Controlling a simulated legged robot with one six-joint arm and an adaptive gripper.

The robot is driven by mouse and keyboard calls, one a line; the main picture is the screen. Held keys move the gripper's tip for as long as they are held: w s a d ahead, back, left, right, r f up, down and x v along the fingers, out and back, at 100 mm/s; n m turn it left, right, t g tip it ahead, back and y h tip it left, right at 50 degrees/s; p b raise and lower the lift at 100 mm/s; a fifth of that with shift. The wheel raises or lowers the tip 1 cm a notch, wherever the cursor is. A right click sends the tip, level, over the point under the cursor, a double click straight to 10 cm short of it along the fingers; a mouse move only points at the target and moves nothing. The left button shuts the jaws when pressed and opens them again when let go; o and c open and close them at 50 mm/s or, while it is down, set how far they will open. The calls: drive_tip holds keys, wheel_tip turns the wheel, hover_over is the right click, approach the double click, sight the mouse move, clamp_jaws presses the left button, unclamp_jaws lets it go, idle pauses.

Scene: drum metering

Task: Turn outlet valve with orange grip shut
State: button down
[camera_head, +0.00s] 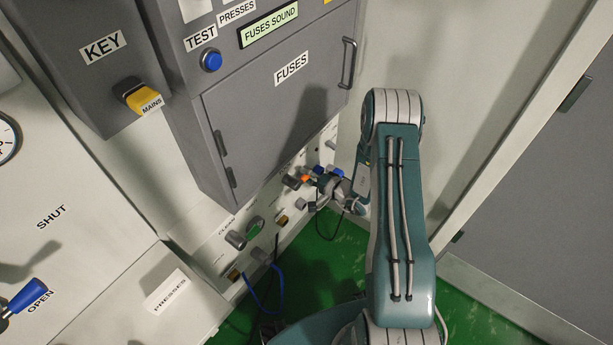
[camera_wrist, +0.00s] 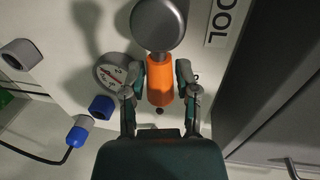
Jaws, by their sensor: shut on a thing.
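The outlet valve's orange grip (camera_wrist: 160,82) stands in the middle of the wrist view, below a round grey metal body (camera_wrist: 159,22). My gripper (camera_wrist: 160,88) has one finger on each side of the grip and is shut on it. In the head view my gripper (camera_head: 335,187) is low by the wall, under the fuse cabinet. A small orange spot of the grip (camera_head: 306,178) shows just left of it there. My fingers and arm hide part of the valve in the head view.
A round gauge (camera_wrist: 115,72) and blue-ended fittings (camera_wrist: 102,106) sit left of the grip. The grey fuse cabinet (camera_head: 265,120) overhangs the low panel. A blue hose (camera_head: 262,297) hangs lower left. Green floor (camera_head: 325,262) lies below my arm.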

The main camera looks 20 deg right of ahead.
drive_tip(key=shift+s+a+f, duration=0.1)
drive_tip(key=shift+a, duration=0.05)
drive_tip(key=shift+c, duration=1.8)
unclamp_jaws()
drive_tip(key=shift+s+d, duration=0.1)
drive_tip(key=shift+d, duration=0.1)
drive_tip(key=v, duration=1.1)
drive_tip(key=shift+s, duration=0.2)
